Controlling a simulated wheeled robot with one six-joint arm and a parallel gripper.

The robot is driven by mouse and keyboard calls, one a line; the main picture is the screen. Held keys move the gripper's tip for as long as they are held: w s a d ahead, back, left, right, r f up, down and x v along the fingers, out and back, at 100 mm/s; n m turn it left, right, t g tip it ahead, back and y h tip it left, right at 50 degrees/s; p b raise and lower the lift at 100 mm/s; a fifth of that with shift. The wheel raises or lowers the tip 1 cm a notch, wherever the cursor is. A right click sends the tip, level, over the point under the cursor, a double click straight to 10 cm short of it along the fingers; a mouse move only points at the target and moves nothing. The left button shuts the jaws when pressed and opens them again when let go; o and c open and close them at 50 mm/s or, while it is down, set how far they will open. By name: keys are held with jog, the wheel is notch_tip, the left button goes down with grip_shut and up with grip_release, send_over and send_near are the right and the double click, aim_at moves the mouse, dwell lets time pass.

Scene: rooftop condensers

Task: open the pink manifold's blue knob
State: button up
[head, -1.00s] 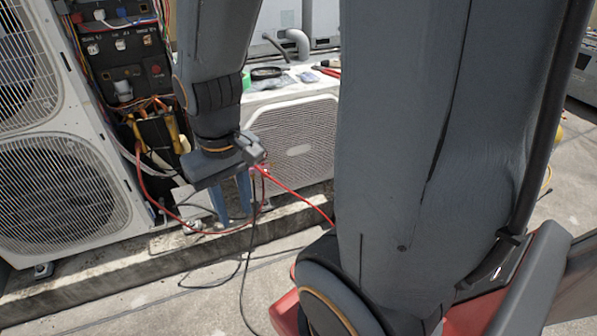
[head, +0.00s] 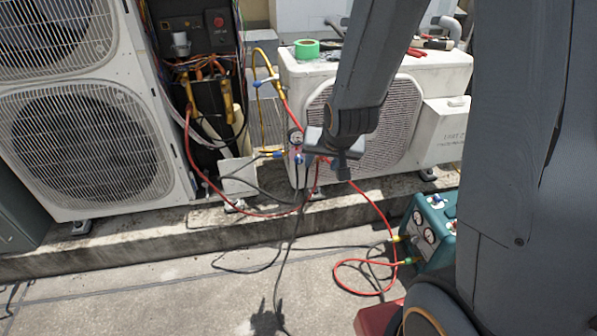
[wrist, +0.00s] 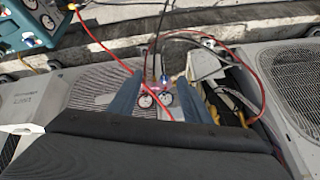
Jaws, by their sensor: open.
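The pink manifold (wrist: 155,88) shows in the wrist view with two round gauges, between my gripper's two blue-grey fingers. Its blue knob (wrist: 163,78) is at its far side, near the fingertips. My gripper (wrist: 159,76) is open, with one finger on each side of the manifold in the picture. I cannot tell whether either finger touches it. In the head view the manifold (head: 296,142) hangs in front of the white condenser, just left of my wrist, with a blue knob (head: 299,159) low on it. My fingers are mostly hidden there.
Red, black and yellow hoses run from the manifold across the concrete. A teal gauge unit (head: 431,232) stands on the ground at right. A tall condenser (head: 85,140) with open wiring (head: 195,85) stands at left. Green tape (head: 306,48) and tools lie on the low condenser (head: 450,75).

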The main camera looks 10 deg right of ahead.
jog(key=w+f+m+t+b, duration=0.3)
jog(key=w+f+t+b, duration=0.2)
jog(key=w+f+b, duration=0.65)
jog(key=m+t+b, duration=0.3)
jog(key=t+b, duration=0.3)
jog(key=b, duration=0.5)
send_near(299, 162)
jog(key=w, duration=0.3)
jog(key=shift+t, duration=0.3)
jog(key=shift+w+f+b, duration=0.2)
jog(key=shift+w+b, duration=0.85)
jog(key=shift+w, duration=2.9)
jog(key=shift+c, duration=0.4)
jog(key=c, duration=1)
jog(key=shift+o, duration=0.2)
